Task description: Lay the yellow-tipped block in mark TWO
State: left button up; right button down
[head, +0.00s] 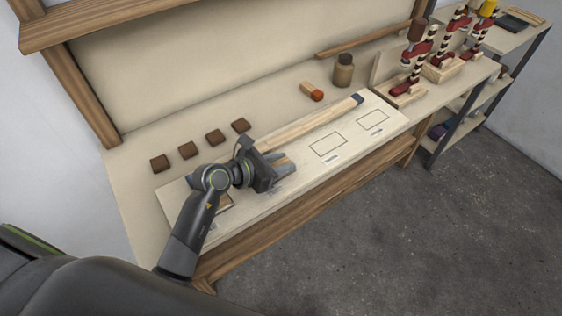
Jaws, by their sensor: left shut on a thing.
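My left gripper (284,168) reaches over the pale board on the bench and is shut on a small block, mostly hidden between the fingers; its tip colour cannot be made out. The fingers are low over the board (300,181), and I cannot tell whether the block touches it. Two outlined marks, a nearer one (328,145) and a farther one (373,120), are empty to the right of the gripper. Their labels are too small to read. Another mark area (224,203) is partly behind my left arm, with something brown at it. My right gripper is not in view.
A long wooden strip with a dark blue end (315,123) lies along the board's back. Behind are an orange-red-tipped block (312,93), several brown blocks (188,150) and a brown jar (343,70). Clamps (412,70) stand at the far right.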

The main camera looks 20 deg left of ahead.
pick_arm(q)
jog(key=shift+f, duration=0.15)
jog(key=o, duration=0.9)
jog(key=shift+o, duration=0.2)
jog(key=shift+r, duration=0.25)
jog(key=shift+s+a, duration=0.3)
jog(key=b+v, duration=0.1)
jog(key=v, duration=1)
jog(key=shift+r+b, duration=0.2)
jog(key=shift+b, duration=0.2)
jog(key=shift+s, duration=0.1)
